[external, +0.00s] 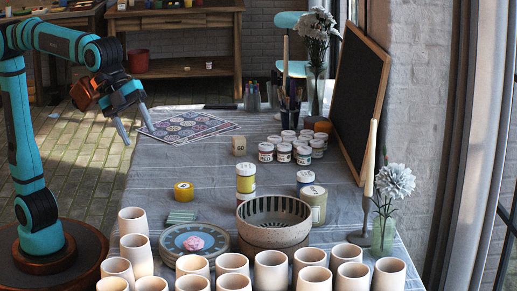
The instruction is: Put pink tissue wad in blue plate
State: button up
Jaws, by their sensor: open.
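The pink tissue wad (194,243) lies on the blue plate (178,238), a round plate with a blue middle and a patterned rim on the near part of the table. The cups in front hide part of the plate's near edge. My gripper (137,136) is open and empty. It hangs above the far left side of the table, near the patterned sheets, well behind and above the plate and the wad.
Several pale cups (271,270) line the near edge. A patterned bowl (274,215) stands right of the plate. Paint jars (245,178), a yellow jar (183,192) and a wooden block (239,145) stand behind. A white-flower vase (384,232) is at right. The middle left cloth is clear.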

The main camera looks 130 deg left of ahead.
jog(key=s+d+r+n+t, duration=0.1)
jog(key=s+n+t, duration=0.4)
jog(key=s, duration=1)
jog(key=s+d+r+n+t, duration=0.1)
jog(key=s+r+n+t, duration=0.2)
jog(key=s, duration=1.1)
jog(key=n+t, duration=0.2)
jog(key=shift+s+d+r+n, duration=0.15)
jog(key=shift+s+r+n, duration=0.05)
jog(key=shift+s+n, duration=0.2)
